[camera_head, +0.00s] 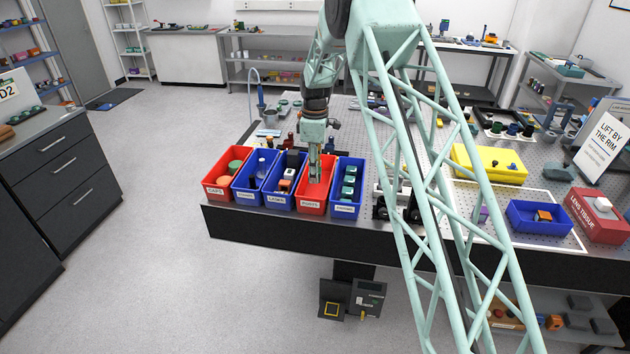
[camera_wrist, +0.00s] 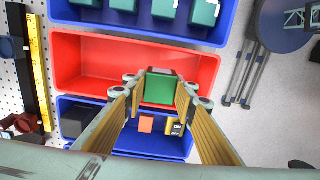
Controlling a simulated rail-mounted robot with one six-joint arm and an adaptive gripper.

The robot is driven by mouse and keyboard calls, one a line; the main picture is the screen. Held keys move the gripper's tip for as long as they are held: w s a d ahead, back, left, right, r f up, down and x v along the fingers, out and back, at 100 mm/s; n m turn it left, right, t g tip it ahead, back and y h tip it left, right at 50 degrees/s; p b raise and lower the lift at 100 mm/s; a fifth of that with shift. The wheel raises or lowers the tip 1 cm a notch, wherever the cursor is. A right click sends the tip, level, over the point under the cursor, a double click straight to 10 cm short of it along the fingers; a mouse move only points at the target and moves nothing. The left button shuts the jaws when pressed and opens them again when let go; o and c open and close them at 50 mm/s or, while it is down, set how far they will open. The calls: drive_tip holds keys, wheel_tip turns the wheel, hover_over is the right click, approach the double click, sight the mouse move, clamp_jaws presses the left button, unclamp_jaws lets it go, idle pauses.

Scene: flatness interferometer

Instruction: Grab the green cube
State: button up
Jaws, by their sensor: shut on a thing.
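My gripper (camera_head: 313,176) points down over the red bin (camera_head: 304,196), the fourth in a row of bins. In the wrist view my gripper (camera_wrist: 161,90) is shut on the green cube (camera_wrist: 160,89), with a finger on each side of it. The cube shows in front of the red bin (camera_wrist: 85,62); its height above the bin floor is hard to tell. In the head view I cannot make the cube out clearly between the fingers.
A blue bin (camera_head: 345,209) with several teal cubes (camera_head: 348,182) stands right of the red bin. Another blue bin (camera_head: 281,203) with orange and dark items stands left. Farther left are a blue bin (camera_head: 247,197) and a red bin (camera_head: 216,191).

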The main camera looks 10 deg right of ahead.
drive_tip(key=shift+r, duration=0.3)
idle(0.5)
